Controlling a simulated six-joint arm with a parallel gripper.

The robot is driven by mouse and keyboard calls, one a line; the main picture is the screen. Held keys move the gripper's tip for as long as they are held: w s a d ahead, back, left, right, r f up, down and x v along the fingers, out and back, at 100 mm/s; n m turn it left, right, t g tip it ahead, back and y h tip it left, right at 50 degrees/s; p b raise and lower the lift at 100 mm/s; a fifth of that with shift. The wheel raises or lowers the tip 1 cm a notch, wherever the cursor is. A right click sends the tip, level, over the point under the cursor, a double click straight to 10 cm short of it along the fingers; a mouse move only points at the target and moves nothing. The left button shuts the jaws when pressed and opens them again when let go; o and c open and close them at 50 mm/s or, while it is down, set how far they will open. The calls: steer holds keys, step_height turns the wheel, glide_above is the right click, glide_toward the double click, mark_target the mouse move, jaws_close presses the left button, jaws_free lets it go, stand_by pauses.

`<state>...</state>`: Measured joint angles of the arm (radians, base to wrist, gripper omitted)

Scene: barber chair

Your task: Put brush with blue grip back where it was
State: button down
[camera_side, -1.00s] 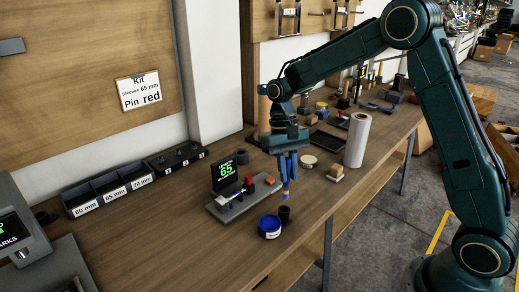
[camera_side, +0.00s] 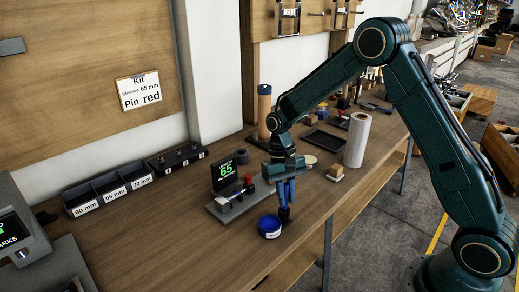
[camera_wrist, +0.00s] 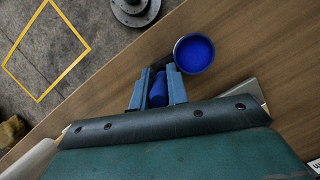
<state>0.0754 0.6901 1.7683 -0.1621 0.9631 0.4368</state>
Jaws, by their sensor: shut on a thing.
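My gripper (camera_side: 287,201) is shut on the brush with the blue grip (camera_wrist: 158,92), which points down between its fingers. In the side view the brush is mostly hidden by the fingers. In the wrist view the brush's lower end is hidden.
A white roll (camera_side: 357,140) stands to the right. Front bench area is clear.

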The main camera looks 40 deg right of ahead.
steer(key=shift+f, duration=0.2)
steer(key=c, duration=1.4)
jaws_free()
steer(key=shift+o, duration=0.2)
steer(key=shift+r, duration=0.1)
steer(key=v, duration=1.2)
steer(key=shift+d, duration=0.1)
